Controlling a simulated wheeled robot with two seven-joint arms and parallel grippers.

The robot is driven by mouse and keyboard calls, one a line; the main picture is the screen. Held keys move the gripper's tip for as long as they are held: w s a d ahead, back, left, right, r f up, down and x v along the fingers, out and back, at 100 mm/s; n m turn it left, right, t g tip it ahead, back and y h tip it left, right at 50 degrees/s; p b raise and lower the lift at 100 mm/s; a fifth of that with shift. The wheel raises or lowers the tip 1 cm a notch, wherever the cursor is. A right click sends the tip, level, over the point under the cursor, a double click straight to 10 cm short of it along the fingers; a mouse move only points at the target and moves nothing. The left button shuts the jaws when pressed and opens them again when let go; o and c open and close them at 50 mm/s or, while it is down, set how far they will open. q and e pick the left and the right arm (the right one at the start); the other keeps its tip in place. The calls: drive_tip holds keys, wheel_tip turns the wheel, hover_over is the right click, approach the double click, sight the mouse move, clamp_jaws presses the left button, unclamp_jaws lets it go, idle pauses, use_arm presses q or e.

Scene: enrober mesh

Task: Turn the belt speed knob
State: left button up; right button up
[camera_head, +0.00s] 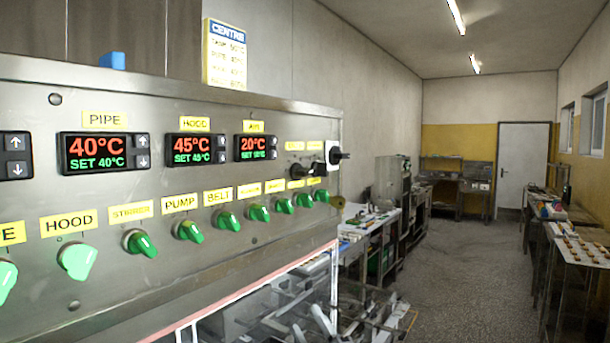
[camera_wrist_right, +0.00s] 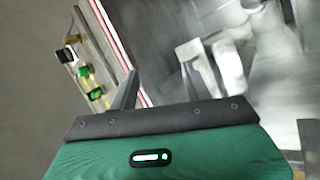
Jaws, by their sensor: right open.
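A steel control panel (camera_head: 190,270) fills the left of the head view. A row of green rotary knobs runs along it, including one under the BELT label (camera_head: 218,196); that green BELT knob (camera_head: 228,221) points down-right. Near the panel's right end are black knobs (camera_head: 320,168), one on a white plate (camera_head: 338,155); their small labels are unreadable. My right gripper (camera_wrist_right: 158,85) is open and empty in the right wrist view, apart from the panel. Green knobs (camera_wrist_right: 95,93) and a black knob (camera_wrist_right: 66,55) lie left of its fingers there. I cannot clearly single it out in the head view. My left gripper is not in view.
Red displays (camera_head: 98,146) sit above the knobs, and a yellow CENTRE sign (camera_head: 225,55) stands on the panel top. Metal machine parts (camera_head: 320,315) crowd below the panel's right end. The aisle floor (camera_head: 460,270) beyond is clear, with benches (camera_head: 575,250) at right.

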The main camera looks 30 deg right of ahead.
sight(309, 171)
drive_tip(key=s+a+r+n+g+y, duration=0.2)
drive_tip(key=r+n+g+y, duration=0.1)
drive_tip(key=r+n+y, duration=0.6)
drive_tip(key=s+a+r+n+g+y, duration=0.2)
drive_tip(key=r+n+g+y, duration=0.3)
drive_tip(key=n, duration=0.6)
drive_tip(key=s+a+r+n+g+y, duration=0.1)
drive_tip(key=s+r+n+g+y, duration=0.15)
drive_tip(key=r+n+y, duration=0.55)
drive_tip(key=s+d+r+n+t+h, duration=0.3)
drive_tip(key=s+d+r+t+h, duration=0.15)
drive_tip(key=d+r+h, duration=0.8)
drive_tip(key=shift+g+h, duration=0.5)
drive_tip(key=shift+h, duration=0.35)
drive_tip(key=f+p+x, duration=0.1)
drive_tip(key=p+x, duration=0.1)
drive_tip(key=x, duration=0.2)
drive_tip(key=f+p+x, duration=0.1)
drive_tip(key=p+x, duration=0.1)
drive_tip(key=x, duration=0.2)
drive_tip(key=a+p+x, duration=0.1)
drive_tip(key=p+x, duration=0.1)
drive_tip(key=x, duration=0.3)
drive_tip(key=shift+s+a+f, duration=0.1)
drive_tip(key=shift+s+f, duration=0.2)
drive_tip(key=shift+f, duration=0.1)
drive_tip(key=shift+w+a+f, duration=0.15)
drive_tip(key=shift+w+a, duration=0.05)
drive_tip(key=shift+w, duration=0.2)
drive_tip(key=c, duration=0.9)
